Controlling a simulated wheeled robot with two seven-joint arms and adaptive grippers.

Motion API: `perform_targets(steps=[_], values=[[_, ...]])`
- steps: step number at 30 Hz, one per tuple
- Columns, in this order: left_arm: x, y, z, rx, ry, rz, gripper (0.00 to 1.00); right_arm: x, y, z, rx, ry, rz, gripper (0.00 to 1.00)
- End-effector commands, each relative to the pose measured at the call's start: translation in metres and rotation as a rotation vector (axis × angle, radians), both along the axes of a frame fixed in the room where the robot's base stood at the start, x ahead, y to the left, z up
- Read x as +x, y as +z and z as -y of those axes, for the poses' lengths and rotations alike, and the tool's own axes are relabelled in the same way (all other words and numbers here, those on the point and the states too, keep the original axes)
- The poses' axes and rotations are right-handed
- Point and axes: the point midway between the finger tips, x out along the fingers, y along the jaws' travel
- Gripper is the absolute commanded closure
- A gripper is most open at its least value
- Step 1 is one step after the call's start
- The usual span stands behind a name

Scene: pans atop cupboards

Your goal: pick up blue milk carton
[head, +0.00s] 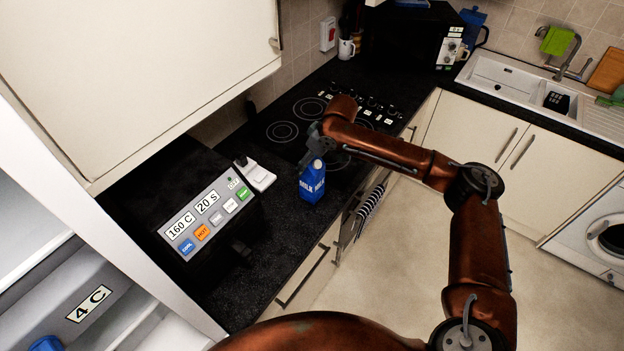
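The blue milk carton (312,184), with white lettering and a pale cap, stands upright on the black counter in front of the hob. My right gripper (322,152) is right at the top of the carton, by its cap. Its fingers are small and dark against the black hob, so I cannot tell whether they are open or shut or whether they touch the carton. My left gripper is not in view.
A black appliance with a control panel (207,213) stands left of the carton, with a small white device (256,174) between them. A cream wall cupboard (140,70) overhangs the left. An oven handle with a striped towel (368,210) is at the counter front. The floor (400,270) is clear.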

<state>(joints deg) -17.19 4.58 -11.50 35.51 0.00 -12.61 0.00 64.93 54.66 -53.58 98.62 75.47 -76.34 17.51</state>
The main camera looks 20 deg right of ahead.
Motion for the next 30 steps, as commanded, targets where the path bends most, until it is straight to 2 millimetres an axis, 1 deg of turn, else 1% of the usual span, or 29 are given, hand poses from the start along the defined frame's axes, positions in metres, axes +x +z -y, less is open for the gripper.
perform_targets(steps=[6,9,17,20,30], values=[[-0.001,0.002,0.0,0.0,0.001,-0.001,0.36,0.013,-0.03,-0.003,0.001,-0.001,-0.002,0.3],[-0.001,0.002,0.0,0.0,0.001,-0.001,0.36,0.016,-0.038,-0.004,0.0,-0.001,0.0,0.3],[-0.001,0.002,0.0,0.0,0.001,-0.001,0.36,0.017,-0.041,-0.005,0.0,-0.001,0.001,0.3],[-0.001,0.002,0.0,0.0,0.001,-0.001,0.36,0.017,-0.041,-0.005,0.0,-0.001,0.001,0.36],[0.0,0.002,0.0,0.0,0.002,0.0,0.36,0.017,-0.041,-0.005,0.0,-0.001,0.001,0.59]])
